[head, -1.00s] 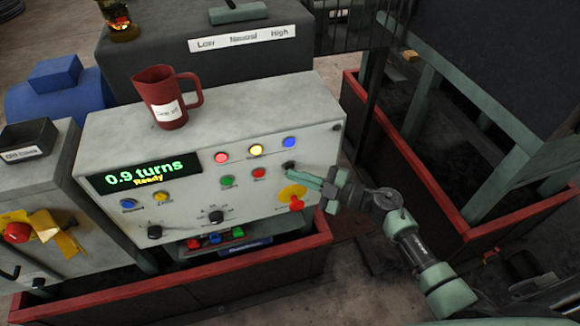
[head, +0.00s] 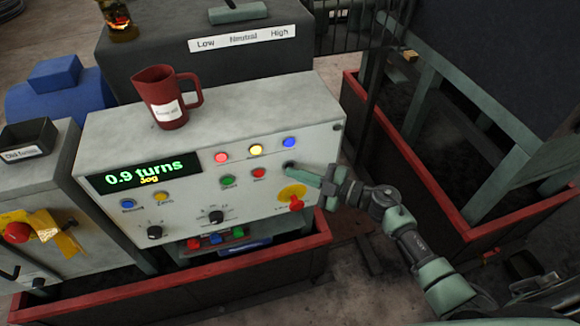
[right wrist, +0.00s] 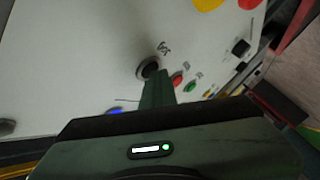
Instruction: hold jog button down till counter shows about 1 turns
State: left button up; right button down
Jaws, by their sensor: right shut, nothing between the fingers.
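The counter display (head: 144,172) on the white control panel (head: 200,130) reads "0.9 turns" with "Jog" under it. The black jog button (head: 289,167) is at the right of the panel, below the blue lamp. My right gripper (head: 303,174) is shut and empty, its fingertips at the jog button and partly covering it. In the right wrist view the shut fingers (right wrist: 153,84) reach the dark round jog button (right wrist: 148,67) and seem to touch it. My left gripper is out of view.
Close to the fingertips are a green button (head: 227,181), a red button (head: 259,173) and a red switch on a yellow plate (head: 294,200). A red jug (head: 165,98) stands on top of the panel housing. Red-edged barriers (head: 490,230) lie to the right.

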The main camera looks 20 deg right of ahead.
jog(key=shift+s+p, duration=0.45)
jog(key=shift+s, duration=0.4)
jog(key=s+p, duration=0.2)
jog(key=s, duration=0.3)
jog(key=shift+d, duration=0.1)
dwell(1.0)
